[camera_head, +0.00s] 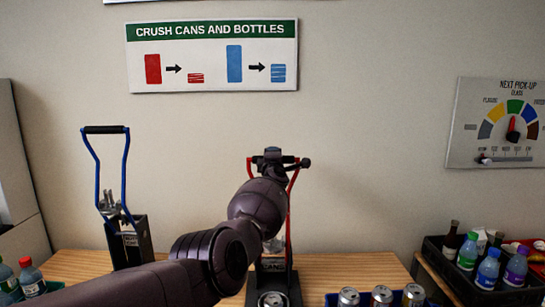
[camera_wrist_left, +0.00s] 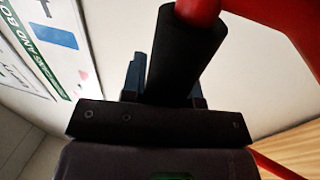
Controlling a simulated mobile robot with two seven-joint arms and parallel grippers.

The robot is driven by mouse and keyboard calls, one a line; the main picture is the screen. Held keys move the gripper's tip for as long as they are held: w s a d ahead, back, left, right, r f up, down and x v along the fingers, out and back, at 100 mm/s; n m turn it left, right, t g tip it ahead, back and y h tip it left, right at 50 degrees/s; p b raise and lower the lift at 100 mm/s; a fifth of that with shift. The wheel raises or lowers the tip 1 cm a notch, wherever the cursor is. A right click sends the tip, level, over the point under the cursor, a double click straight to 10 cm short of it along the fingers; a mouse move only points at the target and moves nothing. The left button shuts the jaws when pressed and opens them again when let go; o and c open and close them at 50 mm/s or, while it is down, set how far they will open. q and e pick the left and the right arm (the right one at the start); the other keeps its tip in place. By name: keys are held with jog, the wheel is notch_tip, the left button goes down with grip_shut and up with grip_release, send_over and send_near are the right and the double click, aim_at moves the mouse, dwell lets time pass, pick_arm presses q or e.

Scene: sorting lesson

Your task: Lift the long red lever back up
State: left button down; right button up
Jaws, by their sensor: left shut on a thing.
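The long red lever (camera_head: 294,180) belongs to a black can crusher (camera_head: 290,281) on the wooden table. It stands raised, with its black crossbar handle at the top. My left arm reaches across from the lower left and hides much of the lever and crusher. My left gripper (camera_head: 273,155) is at the handle and shut on it. In the left wrist view the black handle grip (camera_wrist_left: 187,45) lies between the fingers, with the red lever frame (camera_wrist_left: 290,18) beside it. A can (camera_head: 272,299) sits at the crusher's front. My right gripper is out of view.
A second crusher with a blue lever (camera_head: 127,155) stands raised at the left. Bottles (camera_head: 31,277) are at the lower left. Several cans (camera_head: 381,295) stand in a blue tray at the front right. A black crate (camera_head: 440,270) of bottles is further right.

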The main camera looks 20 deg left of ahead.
pick_arm(q)
notch_tip(320, 180, down, 2)
jog(key=shift+d+f, duration=0.1)
jog(key=shift+f, duration=0.05)
jog(key=c, duration=1.2)
grip_release()
jog(key=shift+o, duration=1.3)
jog(key=shift+f, duration=0.1)
jog(key=shift+o, duration=0.4)
jog(key=shift+w, duration=0.1)
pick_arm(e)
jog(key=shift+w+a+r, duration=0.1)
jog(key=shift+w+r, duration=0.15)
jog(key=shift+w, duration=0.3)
